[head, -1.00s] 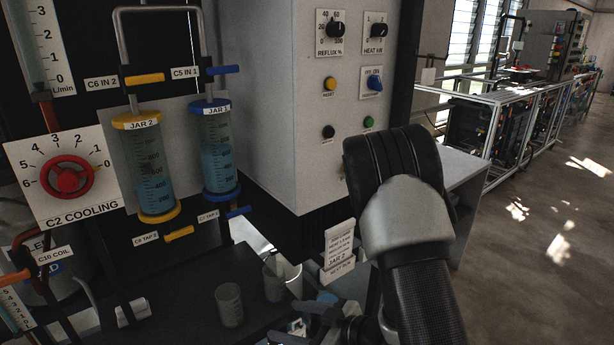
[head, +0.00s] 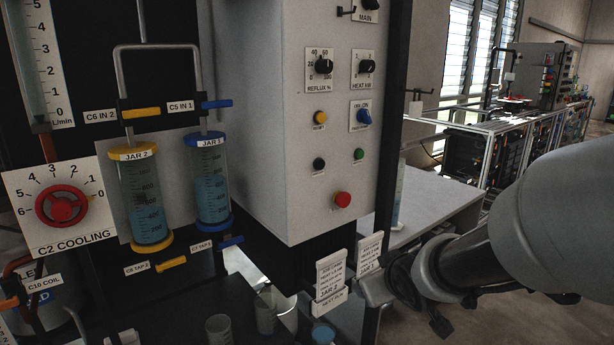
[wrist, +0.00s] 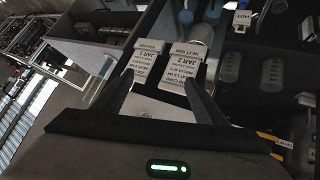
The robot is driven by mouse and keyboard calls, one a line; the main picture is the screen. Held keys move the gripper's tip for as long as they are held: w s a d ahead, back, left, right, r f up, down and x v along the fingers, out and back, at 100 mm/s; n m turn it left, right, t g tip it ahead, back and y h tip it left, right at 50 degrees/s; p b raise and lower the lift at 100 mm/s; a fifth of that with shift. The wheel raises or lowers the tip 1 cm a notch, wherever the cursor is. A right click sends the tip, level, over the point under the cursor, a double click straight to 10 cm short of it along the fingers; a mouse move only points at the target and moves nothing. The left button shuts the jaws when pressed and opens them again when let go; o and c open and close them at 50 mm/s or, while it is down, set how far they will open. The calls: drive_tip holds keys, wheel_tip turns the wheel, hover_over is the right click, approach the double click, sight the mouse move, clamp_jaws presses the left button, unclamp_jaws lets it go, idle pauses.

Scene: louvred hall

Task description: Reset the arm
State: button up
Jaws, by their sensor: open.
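My gripper (wrist: 160,80) is open, its two dark fingers apart in the wrist view. Between and beyond the fingertips stand two white printed cards, the JAR 1 card (wrist: 143,54) and the JAR 2 card (wrist: 177,62). No object is visibly held; I cannot tell whether a finger touches a card. In the head view my grey arm reaches in from the right, its end low beside the JAR 1 card (head: 369,252) and the JAR 2 card (head: 330,278). The fingers are not clear there.
A control cabinet (head: 285,130) with a red button (head: 342,200) stands close behind the cards. JAR 2 (head: 147,200) and JAR 1 (head: 210,182) hold blue liquid at left. Clear beakers (head: 218,329) stand on the dark bench. A pale table (head: 435,200) is behind my arm.

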drive_tip(key=s+r+m+g, duration=0.2)
drive_tip(key=s+r, duration=0.2)
drive_tip(key=s, duration=0.6)
drive_tip(key=s+r+m+g, duration=0.2)
drive_tip(key=s+r, duration=0.1)
drive_tip(key=s, duration=0.8)
wheel_tip(320, 180, up, 22)
drive_tip(key=p, duration=2.2)
drive_tip(key=shift+s+a+r, duration=0.15)
drive_tip(key=shift+s+a, duration=0.05)
drive_tip(key=shift+a, duration=0.25)
